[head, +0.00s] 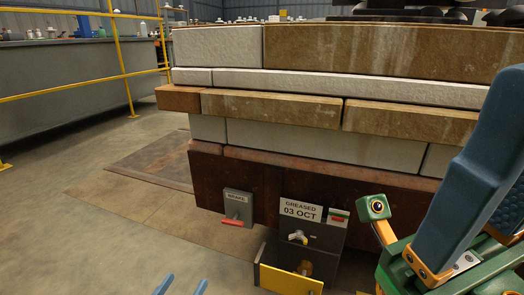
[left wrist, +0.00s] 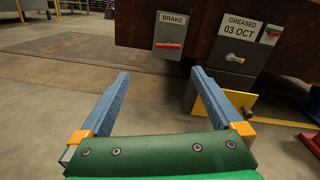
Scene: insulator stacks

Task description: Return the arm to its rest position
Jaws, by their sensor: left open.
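My left gripper (head: 182,286) shows only as two blue fingertips at the bottom edge of the head view. In the left wrist view, its two blue fingers (left wrist: 160,76) are spread wide with nothing between them. They point toward the brown base below the grey BRAKE box (left wrist: 170,30), apart from its red handle (left wrist: 168,45). In the head view the BRAKE box (head: 238,206) and red handle (head: 232,222) stand above and right of the fingertips.
A brown base (head: 211,177) carries stacked pale and brown blocks (head: 285,137). Right of the brake are a GREASED 03 OCT sign (head: 300,210), a grey box with a knob (head: 299,237) and a yellow panel (head: 289,281). A yellow railing (head: 126,78) stands left. The floor at lower left is clear.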

